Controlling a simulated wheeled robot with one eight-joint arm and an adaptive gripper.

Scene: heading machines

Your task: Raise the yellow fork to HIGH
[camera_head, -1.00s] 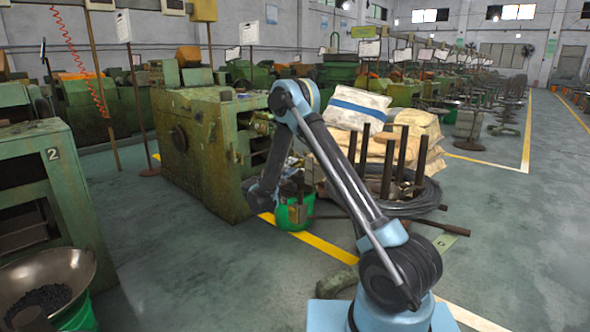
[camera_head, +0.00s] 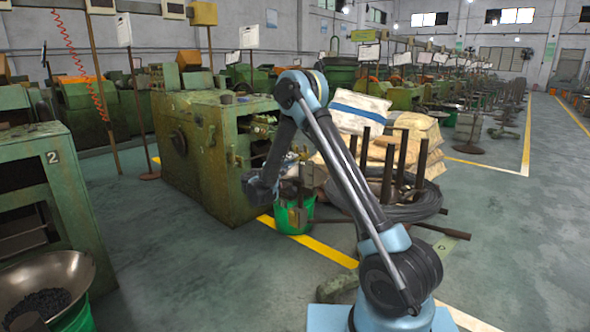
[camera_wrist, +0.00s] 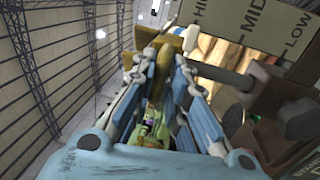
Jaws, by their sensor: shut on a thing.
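The yellow fork (camera_wrist: 147,36) shows at the top middle of the wrist view, a mustard-coloured piece at the tips of my gripper (camera_wrist: 166,62). My gripper's blue-padded fingers are shut on it, and they hide part of it. A label panel (camera_wrist: 235,45) marked HIGH, MID and LOW lies to the right of the fork; its HIGH end is nearest to the fork in the picture. In the head view, my arm reaches down beside the green machine, and the fork and fingertips are too small to make out clearly.
A dark rod and block (camera_wrist: 235,78) lie close to the right of my fingers. In the head view, a green bucket (camera_head: 294,226) stands below my wrist, the green machine (camera_head: 205,150) to the left, and wire coils with posts (camera_head: 400,208) to the right.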

